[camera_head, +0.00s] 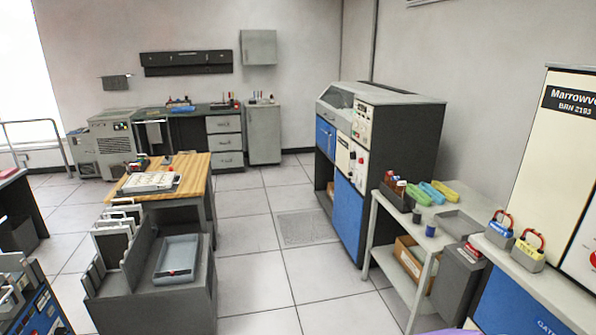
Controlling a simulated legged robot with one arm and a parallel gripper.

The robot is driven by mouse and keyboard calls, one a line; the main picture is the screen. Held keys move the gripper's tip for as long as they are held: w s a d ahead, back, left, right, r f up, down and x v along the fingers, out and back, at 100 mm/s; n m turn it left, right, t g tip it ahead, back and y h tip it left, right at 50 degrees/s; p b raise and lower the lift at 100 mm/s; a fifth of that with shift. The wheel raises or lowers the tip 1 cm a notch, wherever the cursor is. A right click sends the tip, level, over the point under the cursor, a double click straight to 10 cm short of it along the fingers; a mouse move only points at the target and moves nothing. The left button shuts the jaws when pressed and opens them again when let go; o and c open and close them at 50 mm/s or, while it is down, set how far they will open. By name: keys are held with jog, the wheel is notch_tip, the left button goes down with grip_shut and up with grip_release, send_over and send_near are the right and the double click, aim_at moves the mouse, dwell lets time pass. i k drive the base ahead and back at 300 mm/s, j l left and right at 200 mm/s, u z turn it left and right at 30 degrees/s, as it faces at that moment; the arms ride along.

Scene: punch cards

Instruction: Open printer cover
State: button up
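A large dark grey and blue machine (405,140) stands against the right-hand wall and looks like the printer, though no label on it can be read. A sloped grey cover (337,97) lies on its top left and appears closed. A white control panel (362,125) with small buttons is beside the cover, on the side facing the aisle. Blue doors (349,210) are below.
A shelf table (385,222) with colored items stands in front of the machine, and a cream cabinet (555,150) is at the far right. A wooden-topped table (193,167) and a grey card rack (190,302) stand left. The tiled aisle (250,280) between is clear.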

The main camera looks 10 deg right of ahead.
aim_at(337, 94)
jog(key=i+z, duration=0.45)
jog(key=i+j+z, duration=0.2)
jog(key=i+z, duration=0.25)
jog(key=i, duration=0.2)
jog(key=i+j+z, duration=0.45)
jog(key=i+l, duration=0.05)
